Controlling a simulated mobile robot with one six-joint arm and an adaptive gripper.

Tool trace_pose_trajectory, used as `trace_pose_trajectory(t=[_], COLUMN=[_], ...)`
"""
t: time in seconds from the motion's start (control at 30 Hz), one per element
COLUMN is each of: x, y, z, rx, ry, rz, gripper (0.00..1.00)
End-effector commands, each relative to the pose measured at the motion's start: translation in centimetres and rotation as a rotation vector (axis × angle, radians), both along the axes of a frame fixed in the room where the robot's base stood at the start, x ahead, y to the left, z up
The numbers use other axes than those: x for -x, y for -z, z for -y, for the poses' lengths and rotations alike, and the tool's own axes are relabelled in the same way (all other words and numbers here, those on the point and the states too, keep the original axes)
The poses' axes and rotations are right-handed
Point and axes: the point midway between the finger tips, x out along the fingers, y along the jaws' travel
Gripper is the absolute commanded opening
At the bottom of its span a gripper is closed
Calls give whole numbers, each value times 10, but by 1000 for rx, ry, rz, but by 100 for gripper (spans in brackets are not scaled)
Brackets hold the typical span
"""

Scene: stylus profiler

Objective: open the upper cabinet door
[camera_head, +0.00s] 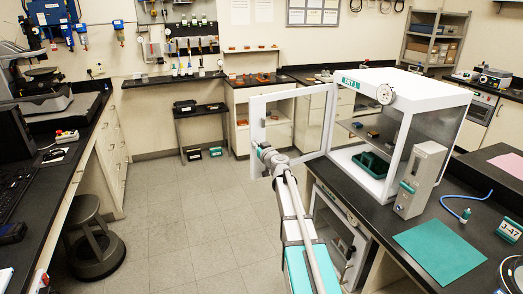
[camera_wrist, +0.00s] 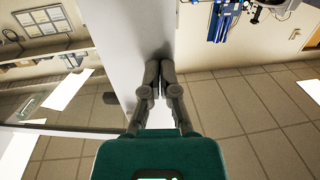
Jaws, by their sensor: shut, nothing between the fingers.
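The upper cabinet (camera_head: 432,97) is a white-framed box with clear panels on the black bench. Its white-framed glass door (camera_head: 257,115) stands swung out to the left, so the front is open. A dark green block-like object (camera_head: 371,163) sits inside. My gripper (camera_head: 260,149) is at the lower outer part of the door. In the wrist view my gripper (camera_wrist: 159,66) has its fingers together and empty, over the white door frame (camera_wrist: 140,30) near its edge. Whether the fingers touch the frame I cannot tell.
Below the bench is a lower glass-fronted cabinet (camera_head: 338,225). A grey tower unit (camera_head: 421,180), a teal mat (camera_head: 440,251) and a blue cable (camera_head: 455,208) lie right. A dark stool (camera_head: 94,240) stands left. The tiled floor (camera_head: 190,220) between is clear.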

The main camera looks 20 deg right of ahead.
Motion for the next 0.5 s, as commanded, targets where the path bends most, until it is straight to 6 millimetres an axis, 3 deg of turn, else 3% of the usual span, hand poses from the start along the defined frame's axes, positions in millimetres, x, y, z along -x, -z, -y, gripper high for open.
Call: trace_pose_trajectory(t=[0.2,0.5], x=[-18,-21], y=[0,0], z=[-1,-3], rx=[0,0], ry=[1,0], rz=[1,1], gripper=[0,0])
